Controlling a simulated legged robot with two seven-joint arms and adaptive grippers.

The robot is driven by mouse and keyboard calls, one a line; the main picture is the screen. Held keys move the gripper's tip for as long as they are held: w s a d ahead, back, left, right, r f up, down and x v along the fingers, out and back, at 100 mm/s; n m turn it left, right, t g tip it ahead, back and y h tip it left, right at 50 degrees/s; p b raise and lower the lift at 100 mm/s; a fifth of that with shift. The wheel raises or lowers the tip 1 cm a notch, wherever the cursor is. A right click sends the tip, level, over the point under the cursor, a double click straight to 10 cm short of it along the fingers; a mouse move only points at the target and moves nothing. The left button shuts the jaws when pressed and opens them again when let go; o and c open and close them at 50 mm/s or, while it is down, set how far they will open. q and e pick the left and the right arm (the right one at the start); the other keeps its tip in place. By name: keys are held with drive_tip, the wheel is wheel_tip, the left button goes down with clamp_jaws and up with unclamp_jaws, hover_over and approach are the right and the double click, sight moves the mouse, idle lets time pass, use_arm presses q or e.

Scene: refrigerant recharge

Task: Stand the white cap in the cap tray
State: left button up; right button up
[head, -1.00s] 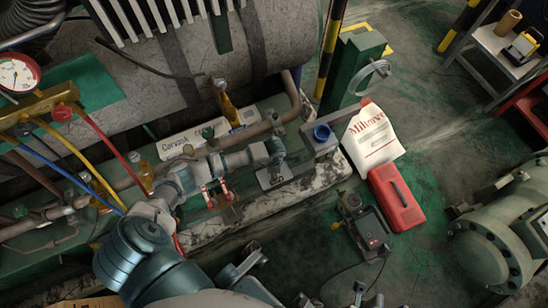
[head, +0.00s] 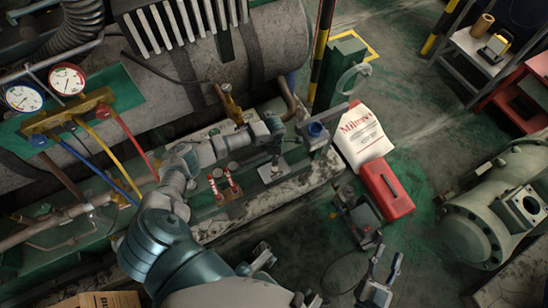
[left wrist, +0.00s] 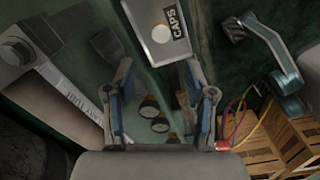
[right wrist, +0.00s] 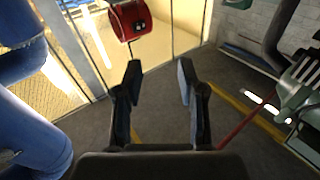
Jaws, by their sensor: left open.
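The cap tray is a small grey plate with a CAPS label (left wrist: 165,28), at the top middle of the left wrist view. In the head view the tray (head: 270,174) lies on the green base, just below the left arm's wrist. A small round white spot (left wrist: 160,33) on the tray looks like the white cap, but I cannot tell whether it stands upright. My left gripper (left wrist: 160,85) is open and empty, with the tray beyond its fingertips; its fingers show only as a small dark shape in the head view. My right gripper (head: 384,266) is open and empty, away from the tray.
Red-handled valves (head: 224,184) sit left of the tray. A blue cup-like fitting (head: 316,130) stands to its right. A paper sack (head: 362,135) and red toolbox (head: 386,188) are on the floor farther right. Hoses and gauges (head: 67,79) are at the left.

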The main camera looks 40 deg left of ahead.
use_arm(q)
drive_tip(key=s+d+r+h, duration=0.15)
drive_tip(key=d+h, duration=0.25)
drive_tip(key=d, duration=0.6)
drive_tip(key=s+d+h, duration=0.3)
drive_tip(key=d, duration=0.7)
drive_tip(key=s+d+r+n+t+h, duration=0.1)
drive_tip(key=s+d+r+n+h, duration=0.1)
drive_tip(key=d+r+h, duration=0.3)
drive_tip(key=s+d+r+n+t+h, duration=0.1)
drive_tip(key=s+d+r+n, duration=0.1)
drive_tip(key=d, duration=0.4)
wheel_tip(320, 180, up, 16)
drive_tip(key=d+n+t+h, duration=0.2)
drive_tip(key=n+t+h, duration=0.2)
drive_tip(key=n+t, duration=0.9)
drive_tip(key=s+a+n+t+y, duration=0.1)
drive_tip(key=a+n+y, duration=0.4)
drive_tip(key=n, duration=0.7)
drive_tip(key=s+a+n+t+y, duration=0.1)
drive_tip(key=a+n+y, duration=0.5)
drive_tip(key=n, duration=0.7)
drive_tip(key=shift+s+f+n+y, duration=0.2)
drive_tip(key=shift+s+n+y, duration=0.1)
drive_tip(key=shift+s+y, duration=0.55)
use_arm(e)
drive_tip(key=shift+d+f+g, duration=0.35)
drive_tip(key=shift+f+g, duration=0.15)
drive_tip(key=shift+f, duration=0.25)
